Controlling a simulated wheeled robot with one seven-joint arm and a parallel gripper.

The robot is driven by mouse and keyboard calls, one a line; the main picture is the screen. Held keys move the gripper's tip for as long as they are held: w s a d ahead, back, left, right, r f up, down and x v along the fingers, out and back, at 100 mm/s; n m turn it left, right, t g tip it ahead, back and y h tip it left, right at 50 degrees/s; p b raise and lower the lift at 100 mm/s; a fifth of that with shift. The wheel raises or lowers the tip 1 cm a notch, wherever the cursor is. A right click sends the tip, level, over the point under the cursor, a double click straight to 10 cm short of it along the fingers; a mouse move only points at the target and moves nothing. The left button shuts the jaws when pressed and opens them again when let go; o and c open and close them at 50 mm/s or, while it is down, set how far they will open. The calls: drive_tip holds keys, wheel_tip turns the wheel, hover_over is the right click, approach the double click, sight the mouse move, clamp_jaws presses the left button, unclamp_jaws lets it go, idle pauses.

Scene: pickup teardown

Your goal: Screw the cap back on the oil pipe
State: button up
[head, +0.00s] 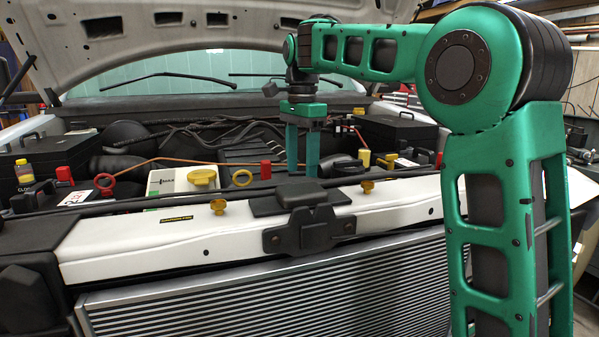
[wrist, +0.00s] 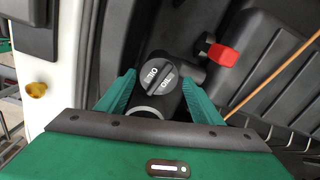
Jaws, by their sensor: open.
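A round black cap (wrist: 159,77) with pale lettering and a raised grip bar shows in the wrist view, between the tips of my gripper's two green fingers. Just below it in that view is a pale grey ring (wrist: 152,112) on a dark pipe-like part, partly covered by the cap and my gripper's body. I cannot tell whether the cap is seated on the pipe. My gripper (head: 302,170) points down into the engine bay behind the front crossmember in the head view. It is open, with a finger on either side of the cap.
A red-ended fitting (wrist: 222,54) and a copper-coloured line (wrist: 268,76) lie right of the cap. The white crossmember (head: 150,245) and black latch (head: 310,225) stand in front of my gripper.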

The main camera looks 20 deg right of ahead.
drive_tip(key=shift+f, duration=0.65)
drive_tip(key=shift+c, duration=0.5)
drive_tip(key=c, duration=0.9)
drive_tip(key=m, duration=0.6)
drive_tip(key=o, duration=1.3)
drive_tip(key=shift+r, duration=0.1)
wheel_tip(320, 180, up, 10)
drive_tip(key=shift+r, duration=0.25)
